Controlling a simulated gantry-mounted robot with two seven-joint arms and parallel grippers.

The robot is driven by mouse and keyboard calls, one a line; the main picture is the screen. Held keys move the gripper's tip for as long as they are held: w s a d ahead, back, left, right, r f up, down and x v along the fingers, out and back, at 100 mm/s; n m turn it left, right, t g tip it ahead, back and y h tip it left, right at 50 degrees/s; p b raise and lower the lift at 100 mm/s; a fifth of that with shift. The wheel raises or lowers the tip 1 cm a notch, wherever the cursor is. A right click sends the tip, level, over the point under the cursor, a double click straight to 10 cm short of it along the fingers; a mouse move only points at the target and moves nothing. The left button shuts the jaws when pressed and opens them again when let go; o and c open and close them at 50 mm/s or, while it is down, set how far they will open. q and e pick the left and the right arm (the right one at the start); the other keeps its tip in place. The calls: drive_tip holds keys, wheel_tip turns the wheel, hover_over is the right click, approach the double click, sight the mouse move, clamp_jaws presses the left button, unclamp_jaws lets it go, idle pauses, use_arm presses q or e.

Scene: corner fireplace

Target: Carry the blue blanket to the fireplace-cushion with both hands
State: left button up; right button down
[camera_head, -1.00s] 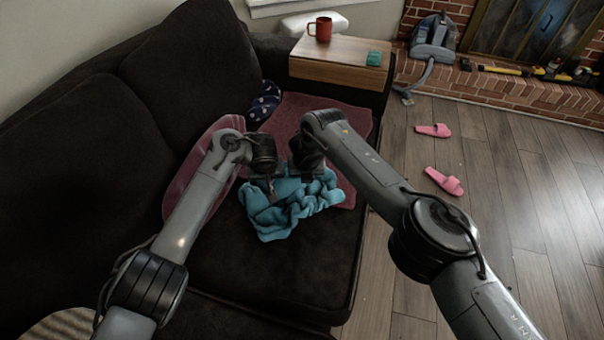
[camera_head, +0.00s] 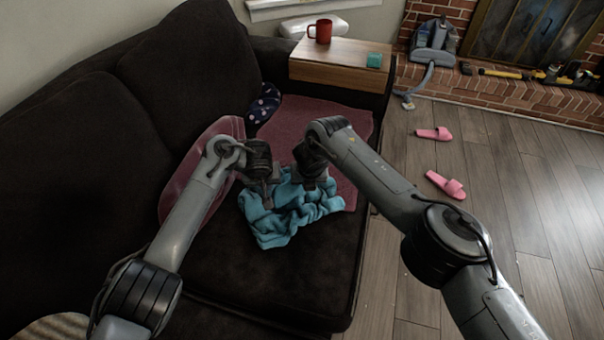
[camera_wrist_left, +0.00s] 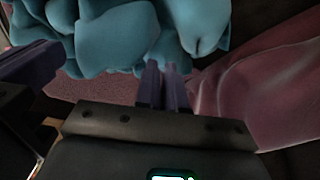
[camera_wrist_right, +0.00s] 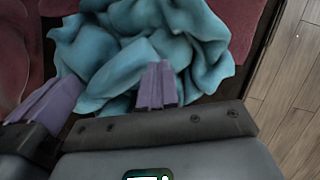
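The blue blanket (camera_head: 280,222) is a crumpled heap over the dark sofa's seat, partly over a dusky red flat piece (camera_head: 340,125) at the seat's far end, nearer the fireplace. I cannot tell whether that seat part is the fireplace-cushion. My left gripper (camera_head: 270,197) and right gripper (camera_head: 312,184) are close together at the blanket's upper edge. The blanket also shows in the left wrist view (camera_wrist_left: 115,35) and right wrist view (camera_wrist_right: 125,70). In both, the fingers are together against its folds and look shut on it; the fingertips are partly hidden.
A reddish cushion (camera_head: 185,170) leans at the left, with a dark dotted item (camera_head: 264,103) behind. Pink slippers (camera_head: 445,185) lie on the floor before the brick hearth (camera_head: 520,95).

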use_arm(q)
drive_tip(key=shift+o, duration=1.3)
drive_tip(key=shift+a, duration=0.25)
use_arm(e)
drive_tip(key=shift+d, duration=0.2)
use_arm(q)
drive_tip(key=shift+a+f, duration=0.1)
drive_tip(key=shift+a, duration=0.05)
use_arm(e)
drive_tip(key=shift+d, duration=0.15)
use_arm(q)
drive_tip(key=shift+s, duration=0.1)
use_arm(e)
drive_tip(key=shift+d, duration=0.1)
drive_tip(key=c, duration=1.4)
unclamp_jaws()
